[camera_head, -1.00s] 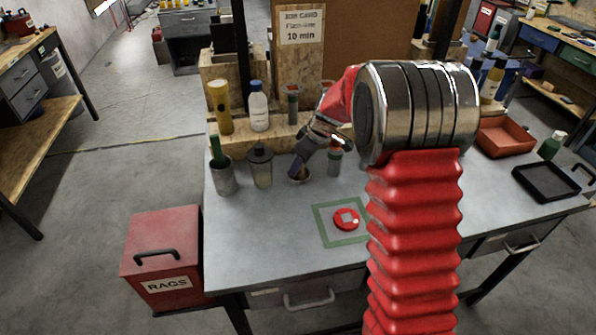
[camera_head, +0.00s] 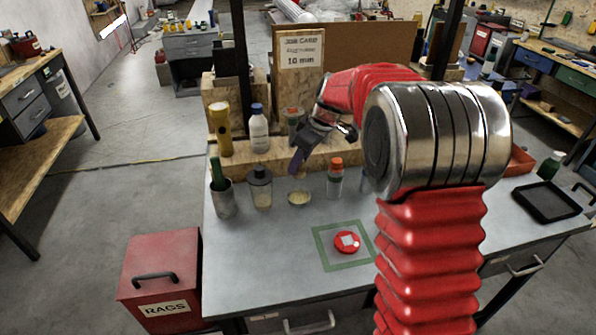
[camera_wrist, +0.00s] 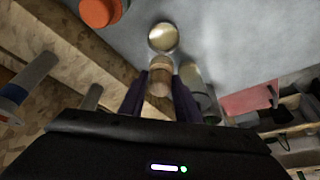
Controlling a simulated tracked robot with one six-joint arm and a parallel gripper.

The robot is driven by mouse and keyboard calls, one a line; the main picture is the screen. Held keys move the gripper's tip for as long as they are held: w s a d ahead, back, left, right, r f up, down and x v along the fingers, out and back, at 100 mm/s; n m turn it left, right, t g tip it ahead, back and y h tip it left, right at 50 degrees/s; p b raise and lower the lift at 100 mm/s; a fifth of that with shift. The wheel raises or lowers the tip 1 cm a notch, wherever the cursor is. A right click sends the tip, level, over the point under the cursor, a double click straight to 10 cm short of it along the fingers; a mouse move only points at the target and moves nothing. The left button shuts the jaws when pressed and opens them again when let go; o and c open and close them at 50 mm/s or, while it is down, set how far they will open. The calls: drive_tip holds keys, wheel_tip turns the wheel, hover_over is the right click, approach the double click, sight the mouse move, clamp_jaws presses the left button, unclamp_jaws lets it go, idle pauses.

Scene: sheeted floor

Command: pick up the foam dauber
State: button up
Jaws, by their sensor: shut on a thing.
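My gripper (camera_head: 298,163) is above the bench, over a small round dish (camera_head: 299,198) with pale contents. In the wrist view, its purple fingers (camera_wrist: 158,92) are shut on the foam dauber (camera_wrist: 158,78), a tan cylinder with a paler end. The fingers hide part of it. The dauber's end points toward the dish (camera_wrist: 163,38) and looks clear of it. In the head view the dauber is mostly hidden by the fingers.
An orange-capped bottle (camera_head: 335,178) stands right of the dish; a dark-lidded jar (camera_head: 261,187) and a metal cup (camera_head: 223,197) stand left. A wooden ledge (camera_head: 275,158) runs behind. A red disc (camera_head: 347,242) lies inside a green square (camera_head: 325,262). The front left bench is clear.

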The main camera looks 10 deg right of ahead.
sight(300, 175)
idle(0.5)
drive_tip(key=o, duration=0.4)
drive_tip(key=c, duration=0.3)
drive_tip(key=shift+s+a+r+m+t+h, duration=0.1)
drive_tip(key=shift+s+r+m+t+h, duration=0.2)
drive_tip(key=shift+m, duration=0.35)
drive_tip(key=shift+s+r+m+t+h, duration=0.1)
drive_tip(key=shift+r+m, duration=0.25)
drive_tip(key=shift+m, duration=0.3)
drive_tip(key=m, duration=0.1)
drive_tip(key=r+m, duration=0.1)
drive_tip(key=r+m+h, duration=0.1)
drive_tip(key=shift+s+m, duration=0.25)
drive_tip(key=shift+m, duration=0.05)
drive_tip(key=r+m+h, duration=0.1)
drive_tip(key=r+m, duration=0.1)
drive_tip(key=m, duration=0.1)
drive_tip(key=r+m+h, duration=0.1)
drive_tip(key=r+m, duration=0.1)
drive_tip(key=m, duration=0.1)
drive_tip(key=shift+s+h, duration=0.2)
drive_tip(key=shift+h, duration=0.2)
drive_tip(key=shift+s, duration=0.15)
